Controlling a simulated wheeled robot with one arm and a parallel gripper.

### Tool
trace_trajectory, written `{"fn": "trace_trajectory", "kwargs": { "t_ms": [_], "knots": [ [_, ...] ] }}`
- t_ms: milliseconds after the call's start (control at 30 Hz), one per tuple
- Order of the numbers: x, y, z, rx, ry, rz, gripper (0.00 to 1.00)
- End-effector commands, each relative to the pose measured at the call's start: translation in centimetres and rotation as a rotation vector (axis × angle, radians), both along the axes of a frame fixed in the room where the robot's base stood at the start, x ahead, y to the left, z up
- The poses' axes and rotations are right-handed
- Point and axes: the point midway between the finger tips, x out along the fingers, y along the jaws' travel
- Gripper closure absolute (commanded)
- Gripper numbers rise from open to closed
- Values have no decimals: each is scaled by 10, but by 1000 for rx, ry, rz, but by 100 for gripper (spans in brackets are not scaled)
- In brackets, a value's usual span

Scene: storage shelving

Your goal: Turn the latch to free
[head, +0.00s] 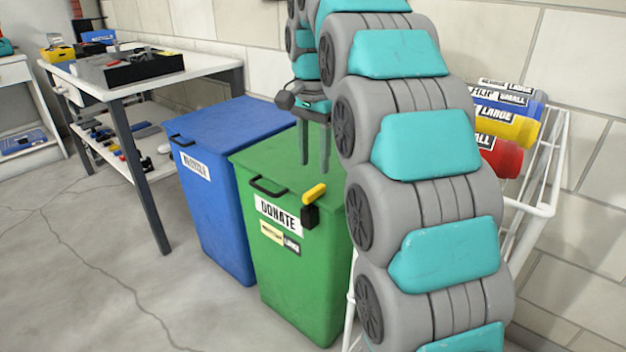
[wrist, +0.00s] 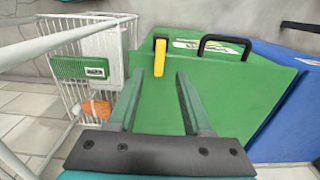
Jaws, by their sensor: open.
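The latch has a yellow handle (head: 315,193) on a black mount (head: 310,216) at the front top edge of the green DONATE bin (head: 295,270). In the head view the handle slants up to the right. In the wrist view the yellow handle (wrist: 160,58) lies between the lines of my two fingers, around and beyond their tips. My gripper (head: 315,167) is open and empty, with fingers pointing down over the green lid; it also shows in the wrist view (wrist: 159,73). I see no contact with the handle. My arm hides the bin's right side in the head view.
A blue RECYCLE bin (head: 215,210) stands directly left of the green bin in the head view. A white wire rack (head: 540,185) with labelled rolls is at the right. A workbench (head: 135,78) stands at the back left. The floor in front of the bins is clear.

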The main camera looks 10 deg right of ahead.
Motion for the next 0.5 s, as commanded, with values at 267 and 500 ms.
{"fn": "trace_trajectory", "kwargs": {
  "t_ms": [267,500],
  "knots": [
    [0,0,-36,0,0,1,50],
    [0,0,-60,0,-3,2,50]
  ]
}}
